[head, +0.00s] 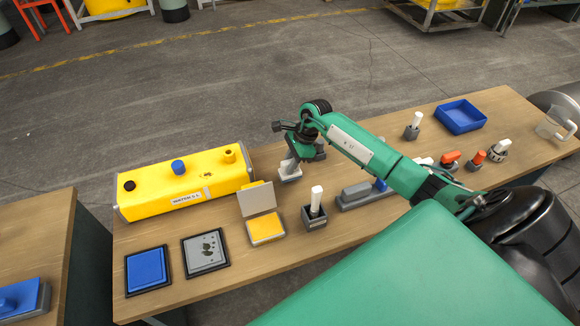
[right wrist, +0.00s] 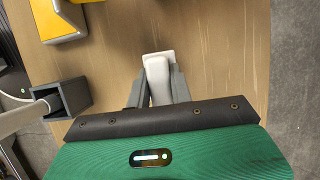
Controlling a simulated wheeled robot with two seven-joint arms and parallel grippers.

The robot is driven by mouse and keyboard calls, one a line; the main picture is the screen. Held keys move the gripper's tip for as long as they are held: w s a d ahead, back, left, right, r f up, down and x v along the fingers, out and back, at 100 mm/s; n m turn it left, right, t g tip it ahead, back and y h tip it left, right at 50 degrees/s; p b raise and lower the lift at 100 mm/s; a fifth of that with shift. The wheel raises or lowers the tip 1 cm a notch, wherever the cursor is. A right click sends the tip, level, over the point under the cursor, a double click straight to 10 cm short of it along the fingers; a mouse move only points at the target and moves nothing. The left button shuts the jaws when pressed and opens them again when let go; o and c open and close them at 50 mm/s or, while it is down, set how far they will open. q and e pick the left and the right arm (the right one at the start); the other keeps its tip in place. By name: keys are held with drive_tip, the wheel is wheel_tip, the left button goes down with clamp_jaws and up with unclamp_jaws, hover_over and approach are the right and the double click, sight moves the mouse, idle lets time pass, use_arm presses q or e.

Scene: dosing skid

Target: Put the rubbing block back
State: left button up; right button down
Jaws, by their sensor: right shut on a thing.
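My right gripper (head: 294,160) is shut on a white block with a slim grip and a wider flat end (right wrist: 158,60), which I take to be the rubbing block. The block (head: 290,175) also shows below the fingers in the head view, right of the yellow tank. It is at or just above the bare wood; I cannot tell if it touches. A grey holder (head: 315,222) with an upright white handle (head: 316,198) stands nearer me; the holder also shows in the right wrist view (right wrist: 75,97). My left gripper is not in view.
A yellow tank (head: 190,188) lies at the back left. An open box with a yellow pad (head: 266,228), a stained grey plate (head: 205,252) and a blue pad (head: 148,270) are in front. A blue tray (head: 461,116), a jug (head: 553,123) and small handled tools stand to the right.

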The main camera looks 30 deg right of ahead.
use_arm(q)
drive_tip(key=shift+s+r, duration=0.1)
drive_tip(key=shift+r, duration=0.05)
use_arm(e)
drive_tip(key=shift+f, duration=0.8)
drive_tip(key=shift+f, duration=0.15)
drive_tip(key=c, duration=1.3)
unclamp_jaws()
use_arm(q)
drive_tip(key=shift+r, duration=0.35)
use_arm(e)
drive_tip(key=shift+o, duration=0.2)
drive_tip(key=shift+d+r, duration=0.1)
drive_tip(key=shift+r, duration=0.3)
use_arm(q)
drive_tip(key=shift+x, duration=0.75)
use_arm(e)
drive_tip(key=v, duration=1.1)
drive_tip(key=shift+r, duration=0.25)
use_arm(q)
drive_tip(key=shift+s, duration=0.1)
